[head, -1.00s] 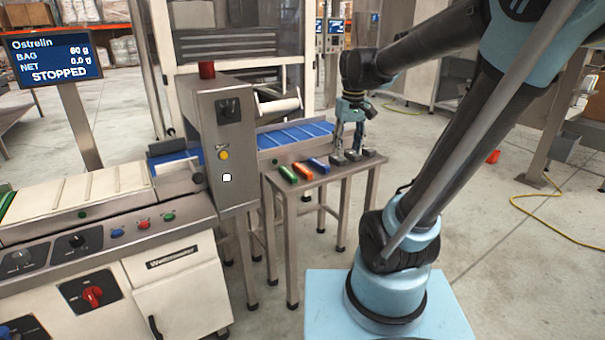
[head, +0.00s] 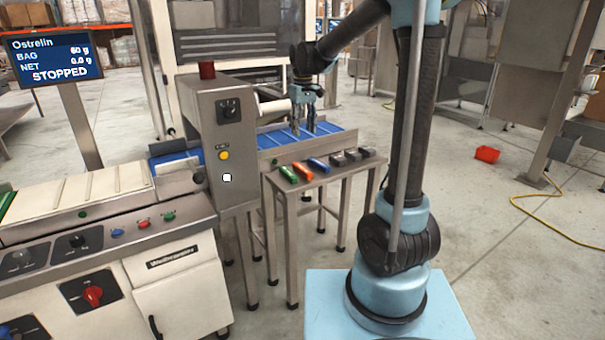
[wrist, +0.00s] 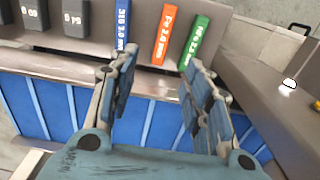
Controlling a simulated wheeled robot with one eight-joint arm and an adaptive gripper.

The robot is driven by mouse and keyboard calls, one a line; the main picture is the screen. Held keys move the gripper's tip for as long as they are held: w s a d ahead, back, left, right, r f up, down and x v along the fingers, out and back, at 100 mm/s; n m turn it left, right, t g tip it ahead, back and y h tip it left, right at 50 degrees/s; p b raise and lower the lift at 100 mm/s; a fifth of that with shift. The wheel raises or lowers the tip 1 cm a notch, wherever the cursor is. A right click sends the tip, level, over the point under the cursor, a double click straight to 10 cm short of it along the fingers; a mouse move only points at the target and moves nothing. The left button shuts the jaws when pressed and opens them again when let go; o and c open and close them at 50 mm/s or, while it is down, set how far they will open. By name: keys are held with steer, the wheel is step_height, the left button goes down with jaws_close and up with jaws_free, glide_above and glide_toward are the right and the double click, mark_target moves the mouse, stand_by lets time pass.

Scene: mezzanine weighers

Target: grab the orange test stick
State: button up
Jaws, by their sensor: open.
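The orange test stick (head: 303,170) lies on the small steel table between the green test stick (head: 288,174) and the blue test stick (head: 318,165). In the wrist view the orange stick (wrist: 167,36) shows upper middle, with the blue stick (wrist: 122,22) on its left and the green stick (wrist: 194,42) on its right. My gripper (head: 304,130) is open and empty, over the blue conveyor behind the table. In the wrist view its fingers (wrist: 155,78) are spread apart, with the orange stick beyond the gap between their tips, not between them.
Several dark grey weights (head: 352,155) sit on the right of the steel table (head: 330,178). The blue ribbed conveyor (head: 275,138) runs behind it. A grey machine column (head: 228,145) stands close on the left. Open floor lies to the right.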

glide_above(302, 168)
steer(key=f, duration=1)
steer(key=shift+w+d+f, duration=0.15)
steer(key=shift+w+d, duration=0.05)
steer(key=shift+w, duration=0.15)
steer(key=shift+s+a+f, duration=0.1)
steer(key=shift+s+f, duration=0.05)
steer(key=shift+f, duration=1.3)
steer(key=shift+s+a+f, duration=0.1)
steer(key=shift+f, duration=1.35)
jaws_close()
